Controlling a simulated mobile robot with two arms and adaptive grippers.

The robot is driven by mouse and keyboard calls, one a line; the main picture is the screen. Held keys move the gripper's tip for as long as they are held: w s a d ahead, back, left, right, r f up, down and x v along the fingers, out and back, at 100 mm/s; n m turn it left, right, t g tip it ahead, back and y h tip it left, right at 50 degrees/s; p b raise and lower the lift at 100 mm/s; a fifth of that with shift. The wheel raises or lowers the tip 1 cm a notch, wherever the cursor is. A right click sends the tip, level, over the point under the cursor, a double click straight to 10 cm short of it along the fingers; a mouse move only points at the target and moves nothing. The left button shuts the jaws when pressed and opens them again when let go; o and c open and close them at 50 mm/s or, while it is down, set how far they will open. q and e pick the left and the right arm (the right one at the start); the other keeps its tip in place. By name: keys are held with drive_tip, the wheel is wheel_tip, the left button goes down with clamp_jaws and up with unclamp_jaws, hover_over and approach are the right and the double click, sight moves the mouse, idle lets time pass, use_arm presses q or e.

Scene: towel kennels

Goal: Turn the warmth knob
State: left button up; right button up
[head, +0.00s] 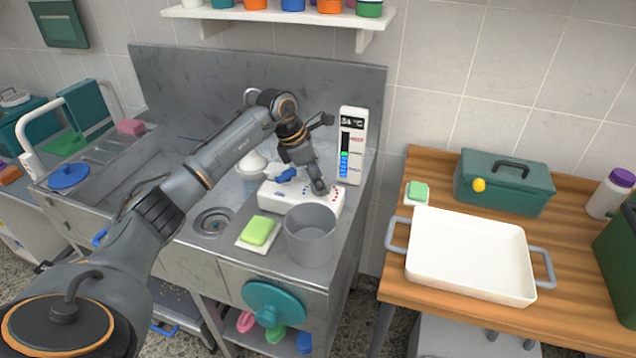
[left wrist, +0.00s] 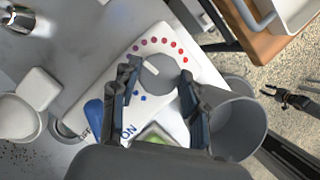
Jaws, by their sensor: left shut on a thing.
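The warmth knob is a grey round dial with a white pointer line (left wrist: 152,68), on a white control box (head: 296,200) with an arc of dots running from purple to red. In the left wrist view the pointer aims toward the purple dots. My left gripper (head: 318,188) is lowered onto the box from above. In the left wrist view its two fingers (left wrist: 162,88) stand on either side of the knob, shut on it. In the head view the gripper hides the knob. A thermometer display (head: 351,146) reads about 34.
A grey pot (head: 311,236) stands close in front of the box, beside a green sponge (head: 258,231) on a tray. A white tub (head: 470,255) is on the wooden table. My dark right gripper (left wrist: 289,97) shows small over the floor.

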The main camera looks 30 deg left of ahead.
use_arm(q)
drive_tip(key=o, duration=1.2)
drive_tip(key=shift+f, duration=0.1)
drive_tip(key=shift+c, duration=0.2)
drive_tip(key=v, duration=1.2)
drive_tip(key=shift+w+d, duration=0.1)
drive_tip(key=shift+w, duration=0.05)
